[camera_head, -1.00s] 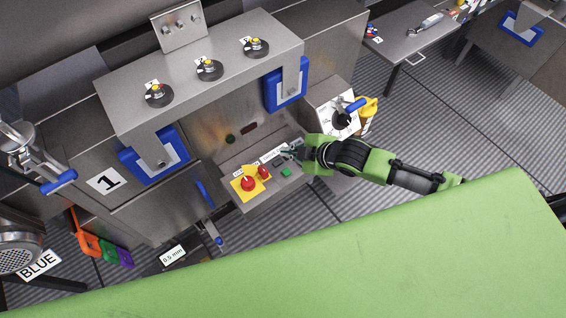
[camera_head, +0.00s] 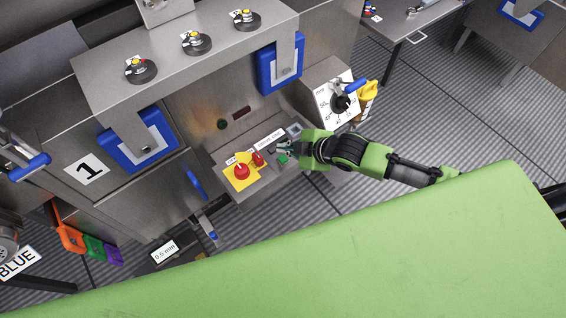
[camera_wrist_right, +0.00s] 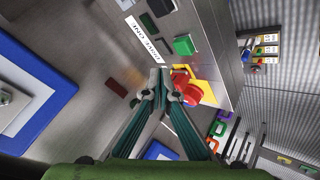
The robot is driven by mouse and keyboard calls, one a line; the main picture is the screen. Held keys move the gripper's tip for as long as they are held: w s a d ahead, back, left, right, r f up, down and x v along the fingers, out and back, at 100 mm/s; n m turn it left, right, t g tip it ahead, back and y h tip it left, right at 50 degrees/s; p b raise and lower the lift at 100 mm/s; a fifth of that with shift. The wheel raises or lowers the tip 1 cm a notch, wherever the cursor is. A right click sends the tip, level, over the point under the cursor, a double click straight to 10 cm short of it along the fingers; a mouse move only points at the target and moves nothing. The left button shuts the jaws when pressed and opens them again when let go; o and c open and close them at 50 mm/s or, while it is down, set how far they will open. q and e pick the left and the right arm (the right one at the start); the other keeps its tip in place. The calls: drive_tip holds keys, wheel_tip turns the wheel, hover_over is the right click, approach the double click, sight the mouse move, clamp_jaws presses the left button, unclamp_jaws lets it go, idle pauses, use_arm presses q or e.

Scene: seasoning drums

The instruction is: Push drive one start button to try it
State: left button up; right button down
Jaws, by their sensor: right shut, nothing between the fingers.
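The green button (camera_head: 283,160) sits on the sloped control panel (camera_head: 224,152), near the drive one label (camera_head: 268,142). My right gripper (camera_head: 283,148) is shut and empty, its fingertips over the panel just beside the green button. In the right wrist view, the closed fingertips (camera_wrist_right: 163,88) point at the panel below the label (camera_wrist_right: 142,40), and the green button (camera_wrist_right: 184,45) shows beyond them, apart in the picture. I cannot tell whether the fingers touch the panel. My left gripper is not in view.
A red mushroom knob (camera_head: 242,172) on a yellow plate and a small red button (camera_head: 258,159) are close by on the panel. A dial box (camera_head: 325,85) with a blue lever stands right of the panel. Blue-framed brackets (camera_head: 280,65) hang above.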

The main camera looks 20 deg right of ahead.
sight(285, 160)
wheel_tip(285, 160, down, 3)
drive_tip(key=shift+r+b, duration=0.2)
drive_tip(key=shift+b, duration=0.2)
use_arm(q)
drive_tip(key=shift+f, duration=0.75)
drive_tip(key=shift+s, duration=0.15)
use_arm(e)
drive_tip(key=shift+f, duration=0.4)
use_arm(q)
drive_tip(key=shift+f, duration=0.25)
use_arm(e)
drive_tip(key=shift+f, duration=0.5)
idle(0.5)
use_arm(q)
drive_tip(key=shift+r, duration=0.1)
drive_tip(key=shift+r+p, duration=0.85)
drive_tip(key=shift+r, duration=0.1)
use_arm(e)
drive_tip(key=shift+r, duration=0.9)
